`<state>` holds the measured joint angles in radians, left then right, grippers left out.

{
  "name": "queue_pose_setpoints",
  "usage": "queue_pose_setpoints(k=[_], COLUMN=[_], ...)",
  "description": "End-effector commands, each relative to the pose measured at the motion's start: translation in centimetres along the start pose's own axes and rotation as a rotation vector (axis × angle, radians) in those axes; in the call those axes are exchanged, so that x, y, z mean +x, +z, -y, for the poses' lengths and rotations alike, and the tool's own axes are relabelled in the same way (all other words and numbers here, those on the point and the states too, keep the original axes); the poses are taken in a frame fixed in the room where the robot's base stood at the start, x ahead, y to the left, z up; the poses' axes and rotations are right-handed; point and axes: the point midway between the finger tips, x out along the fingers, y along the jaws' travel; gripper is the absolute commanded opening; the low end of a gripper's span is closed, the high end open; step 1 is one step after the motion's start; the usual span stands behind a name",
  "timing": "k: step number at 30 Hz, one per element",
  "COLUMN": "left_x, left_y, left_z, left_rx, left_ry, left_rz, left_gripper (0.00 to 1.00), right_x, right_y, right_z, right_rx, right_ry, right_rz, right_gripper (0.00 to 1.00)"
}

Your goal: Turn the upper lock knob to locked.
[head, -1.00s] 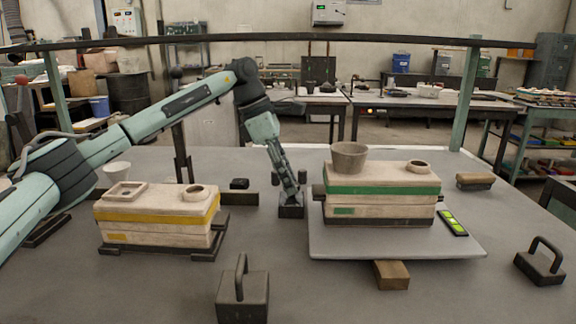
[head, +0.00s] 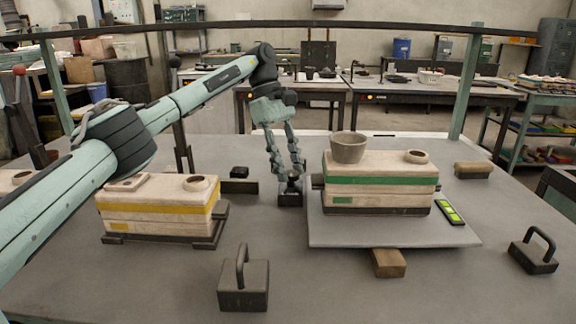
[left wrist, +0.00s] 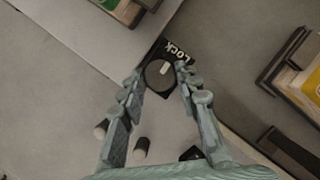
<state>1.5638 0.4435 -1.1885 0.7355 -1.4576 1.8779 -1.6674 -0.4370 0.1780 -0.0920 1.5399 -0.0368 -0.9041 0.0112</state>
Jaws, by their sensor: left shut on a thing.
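The lock knob (left wrist: 158,76) is a dark round disc with a pale mark, on a black base lettered "Lock" (left wrist: 176,52) in the left wrist view. In the head view its black base (head: 290,199) stands left of the grey plate, and the knob is mostly hidden by the fingers. My left gripper (head: 289,180) comes down from above with its two fingers on either side of the knob, shut on it. It also shows in the left wrist view (left wrist: 159,80). I cannot tell whether the pale mark sits at locked. My right gripper is out of view.
The grey plate (head: 390,237) carries a green-striped mould (head: 380,181) with a cup (head: 348,147) and a green-lit level (head: 450,213). A yellow-striped mould (head: 155,216) stands left. Handled weights (head: 243,287) (head: 533,257) and a wooden block (head: 389,263) are in front.

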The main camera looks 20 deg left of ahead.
Motion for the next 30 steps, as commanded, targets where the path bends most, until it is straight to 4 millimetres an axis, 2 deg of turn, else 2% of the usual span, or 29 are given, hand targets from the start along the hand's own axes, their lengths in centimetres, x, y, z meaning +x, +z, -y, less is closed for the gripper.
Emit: queue_pose_setpoints(k=[20, 21, 25, 30], left_x=[-0.02, -0.02, -0.01, -0.01], left_y=[-0.03, -0.03, -0.03, -0.02], left_z=[-0.04, -0.04, -0.05, -0.05], left_rx=[0.054, 0.054, 0.054, 0.053], left_ry=[-0.022, -0.022, -0.022, -0.022], left_rz=[-0.002, -0.002, -0.002, -0.001], left_gripper=[0.03, 0.37, 0.52, 0.52], right_x=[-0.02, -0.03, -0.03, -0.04], right_y=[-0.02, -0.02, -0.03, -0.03], right_z=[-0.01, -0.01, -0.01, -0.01], right_rx=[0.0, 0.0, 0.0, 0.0], right_ry=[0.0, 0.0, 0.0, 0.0], right_rz=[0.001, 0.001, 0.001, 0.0], right_gripper=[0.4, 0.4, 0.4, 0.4])
